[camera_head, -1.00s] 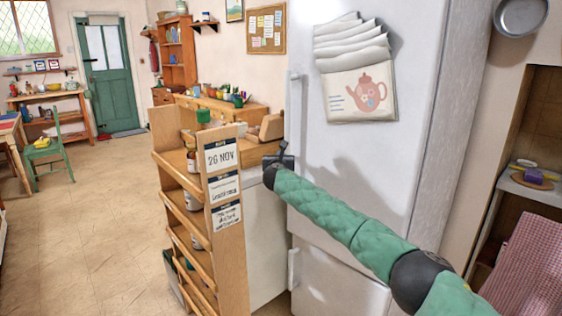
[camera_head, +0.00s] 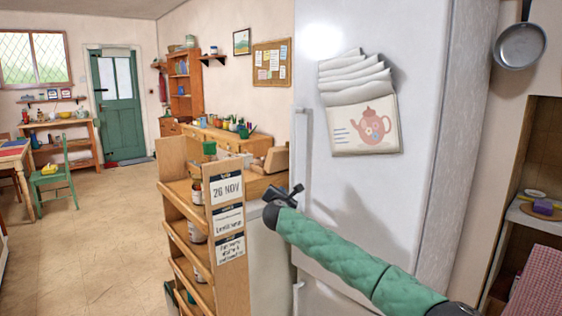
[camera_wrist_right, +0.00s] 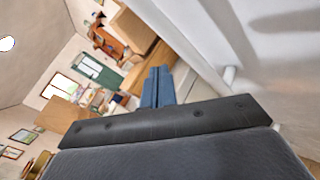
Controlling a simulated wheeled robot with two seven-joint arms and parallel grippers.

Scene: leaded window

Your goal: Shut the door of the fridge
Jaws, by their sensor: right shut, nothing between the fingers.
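The white fridge (camera_head: 430,60) stands at the right in the head view. Its upper door (camera_head: 350,215) faces me, with a long vertical handle (camera_head: 303,150) at its left edge; I cannot tell from here whether the door stands ajar. My right gripper (camera_head: 295,191) is shut and empty, close to the lower end of that handle; contact is unclear. In the right wrist view its blue fingers (camera_wrist_right: 157,87) are together, beside the white fridge surface (camera_wrist_right: 200,35). My left gripper is not in view.
A wooden rack of jars (camera_head: 232,285) stands just left of the fridge, close to my right gripper. A paper holder with a teapot picture (camera_head: 374,127) hangs on the door. A pan (camera_head: 520,46) hangs at right. The tiled floor (camera_head: 95,240) at left is clear.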

